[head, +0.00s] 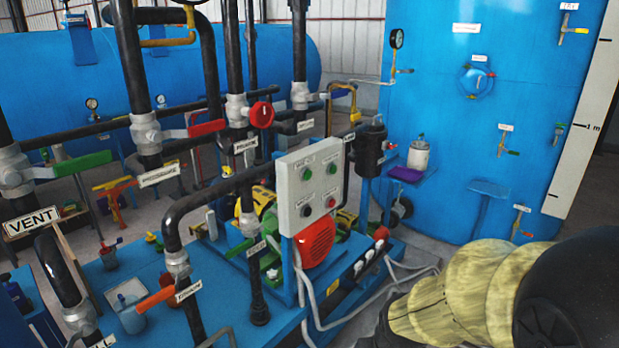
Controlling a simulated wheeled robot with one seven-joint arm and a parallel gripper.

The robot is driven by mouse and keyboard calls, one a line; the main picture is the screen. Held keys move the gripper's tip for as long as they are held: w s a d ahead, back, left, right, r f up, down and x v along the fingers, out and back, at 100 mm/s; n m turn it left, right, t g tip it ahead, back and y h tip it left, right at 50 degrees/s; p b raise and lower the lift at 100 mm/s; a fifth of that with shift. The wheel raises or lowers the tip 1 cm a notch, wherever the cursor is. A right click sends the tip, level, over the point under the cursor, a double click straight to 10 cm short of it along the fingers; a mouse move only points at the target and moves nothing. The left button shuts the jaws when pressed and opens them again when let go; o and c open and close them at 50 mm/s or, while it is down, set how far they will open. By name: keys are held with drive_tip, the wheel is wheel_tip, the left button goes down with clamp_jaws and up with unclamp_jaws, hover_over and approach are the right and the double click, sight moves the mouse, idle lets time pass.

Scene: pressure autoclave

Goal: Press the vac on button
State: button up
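The control panel (291,190) is a light grey box on a blue stand near the middle of the head view. My arm, yellowish and black, enters at lower right, apart from the panel. My gripper is not visible.
A red motor cover (315,243) sits just below the panel. Black pipes with a red-handled valve (261,114) stand to its left. A large blue tank (455,130) stands at right. Grey hoses (370,290) run along the blue base. Some grey floor shows between base and tank.

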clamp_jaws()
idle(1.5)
